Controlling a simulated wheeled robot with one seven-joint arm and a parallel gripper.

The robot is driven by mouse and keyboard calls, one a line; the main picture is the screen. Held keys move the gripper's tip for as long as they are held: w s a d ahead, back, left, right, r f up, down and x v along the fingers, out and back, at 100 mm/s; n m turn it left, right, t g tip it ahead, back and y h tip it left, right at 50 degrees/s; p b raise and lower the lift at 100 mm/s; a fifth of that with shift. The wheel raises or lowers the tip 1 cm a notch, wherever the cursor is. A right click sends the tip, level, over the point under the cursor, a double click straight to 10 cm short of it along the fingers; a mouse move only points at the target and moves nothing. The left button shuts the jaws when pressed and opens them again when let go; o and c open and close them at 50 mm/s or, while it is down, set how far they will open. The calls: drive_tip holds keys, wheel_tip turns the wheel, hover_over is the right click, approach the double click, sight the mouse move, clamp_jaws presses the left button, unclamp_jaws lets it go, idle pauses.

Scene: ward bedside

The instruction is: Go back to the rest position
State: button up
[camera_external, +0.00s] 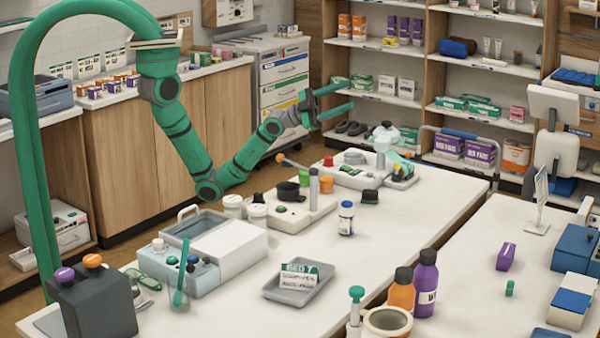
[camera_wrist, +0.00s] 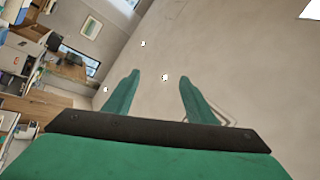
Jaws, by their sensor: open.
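My gripper (camera_external: 335,103) is at the end of my green and dark grey arm, raised above the far end of the white table (camera_external: 420,215). Its two green fingers are spread apart and point right in the external view. In the wrist view my gripper (camera_wrist: 156,92) shows the same two fingers with a clear gap and nothing between them. Behind the gap is only a plain pale surface, so no table object is near the fingertips.
The table holds a grey tray (camera_external: 309,291) with a card, a white-and-blue bottle (camera_external: 346,218), a grey-white box (camera_external: 234,252) and several small items. Orange (camera_external: 402,293) and purple (camera_external: 426,283) bottles stand in front. Shelves (camera_external: 470,65) line the back. The air around my gripper looks clear.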

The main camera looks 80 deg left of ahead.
drive_tip(key=s+a+f+n+y, duration=0.8)
drive_tip(key=a+f+n, duration=0.25)
drive_tip(key=f, duration=0.25)
drive_tip(key=s+a+f+n+y, duration=0.75)
drive_tip(key=a+f+n, duration=0.3)
drive_tip(key=f, duration=0.25)
drive_tip(key=s+f+m+g+h, duration=0.1)
drive_tip(key=s+f, duration=0.4)
drive_tip(key=s, duration=0.7)
drive_tip(key=s+f+m+g+h, duration=0.2)
drive_tip(key=s+f+g, duration=0.1)
drive_tip(key=s, duration=0.9)
drive_tip(key=shift+s+d+f, duration=0.2)
drive_tip(key=shift+s+f, duration=0.2)
drive_tip(key=shift+f, duration=0.45)
